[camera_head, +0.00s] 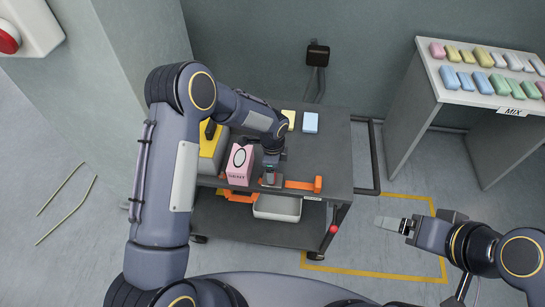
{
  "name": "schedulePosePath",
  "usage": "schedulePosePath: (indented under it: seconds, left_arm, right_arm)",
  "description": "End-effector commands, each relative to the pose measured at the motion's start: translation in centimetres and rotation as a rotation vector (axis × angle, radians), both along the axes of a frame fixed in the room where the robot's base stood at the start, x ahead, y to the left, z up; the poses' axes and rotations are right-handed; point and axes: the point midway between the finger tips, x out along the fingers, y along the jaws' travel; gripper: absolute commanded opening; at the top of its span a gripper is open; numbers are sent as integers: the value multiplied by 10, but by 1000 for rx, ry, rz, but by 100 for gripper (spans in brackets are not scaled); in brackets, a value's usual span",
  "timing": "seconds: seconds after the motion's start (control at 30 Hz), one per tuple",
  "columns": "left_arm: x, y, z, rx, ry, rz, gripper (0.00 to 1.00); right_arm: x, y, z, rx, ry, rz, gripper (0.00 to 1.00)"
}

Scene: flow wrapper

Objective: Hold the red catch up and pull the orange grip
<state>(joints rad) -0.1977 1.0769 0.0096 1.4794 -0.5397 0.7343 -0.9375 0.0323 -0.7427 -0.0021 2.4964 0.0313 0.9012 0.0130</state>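My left gripper (271,174) points down at the front edge of a dark cart, just right of a pink box. A small red part, which looks like the red catch (270,178), shows at its fingertips. The fingers are too small and dark to tell whether they are shut on it or only beside it. The orange grip (318,184) is at the right end of an orange bar, to the right of my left gripper. My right gripper (385,222) is over the floor right of the cart, apart from it.
The pink box (240,165) and a yellow machine part (212,150) stand on the cart (333,150). A grey bin (277,207) sits below. A red knob (334,229) is at the cart's front right. A table (428,72) with coloured bars stands at right.

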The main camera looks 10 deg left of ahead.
Motion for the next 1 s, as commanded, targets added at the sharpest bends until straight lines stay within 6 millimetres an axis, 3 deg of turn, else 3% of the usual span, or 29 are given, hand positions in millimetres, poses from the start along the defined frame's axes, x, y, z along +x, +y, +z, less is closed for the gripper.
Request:
schedulePosePath:
  seconds: [0.1, 0.3, 0.67, 1.0]
  left_arm:
    - [-1, 0, -20, 0, 3, 0, 65]
    - [0, 0, -38, 0, 1, 1, 65]
    - [0, 0, -41, 0, -1, 1, 64]
    - [0, 0, -41, -1, 0, 1, 20]
  right_arm:
    - [0, 0, 0, 0, 0, 0, 85]
    - [0, 0, 0, 0, 0, 0, 85]
    - [0, 0, 0, 0, 0, 0, 85]
    - [0, 0, 0, 0, 0, 0, 85]
